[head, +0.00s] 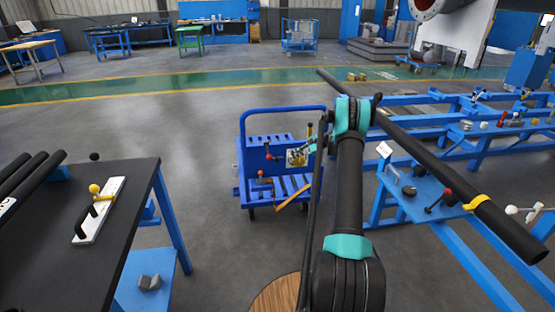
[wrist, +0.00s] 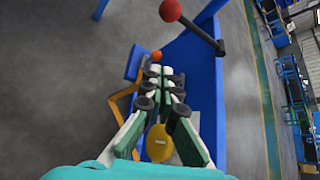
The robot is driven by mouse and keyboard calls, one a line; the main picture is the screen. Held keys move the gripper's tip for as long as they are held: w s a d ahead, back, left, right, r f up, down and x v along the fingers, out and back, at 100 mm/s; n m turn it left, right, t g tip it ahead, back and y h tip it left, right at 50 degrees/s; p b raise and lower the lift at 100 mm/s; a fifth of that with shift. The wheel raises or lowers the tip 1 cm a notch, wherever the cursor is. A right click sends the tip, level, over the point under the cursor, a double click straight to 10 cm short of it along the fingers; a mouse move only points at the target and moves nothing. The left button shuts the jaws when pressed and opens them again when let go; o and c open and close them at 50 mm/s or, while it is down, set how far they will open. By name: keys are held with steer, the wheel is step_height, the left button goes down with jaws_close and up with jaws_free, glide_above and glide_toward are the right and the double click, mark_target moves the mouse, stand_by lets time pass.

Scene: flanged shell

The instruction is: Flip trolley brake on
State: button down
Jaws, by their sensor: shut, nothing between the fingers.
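The blue trolley (head: 240,160) stands on the floor at the middle of the head view, with a tall push handle and a slatted deck. A black lever with a red ball (wrist: 170,10) rises from the blue part at the top of the wrist view. A smaller orange ball (wrist: 156,55) shows just beyond my fingertips; I cannot tell whether they touch it. I cannot tell which of them is the brake. My gripper (wrist: 160,72) is shut and empty over the trolley, and it also shows in the head view (head: 309,147). A yellow disc (wrist: 160,143) lies between the finger bases.
A dark table (head: 130,180) with a white handled plate (head: 98,210) stands at the left. Blue frames (head: 430,130) with a long black bar (head: 430,160) and a small blue shelf stand at the right. Floor to the trolley's left is clear.

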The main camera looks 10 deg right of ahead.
mark_target(268, 152)
steer(key=w+a+f, duration=0.1)
steer(key=a+f, duration=0.1)
steer(key=a, duration=0.7)
steer(key=shift+a+r, duration=0.1)
stand_by(0.6)
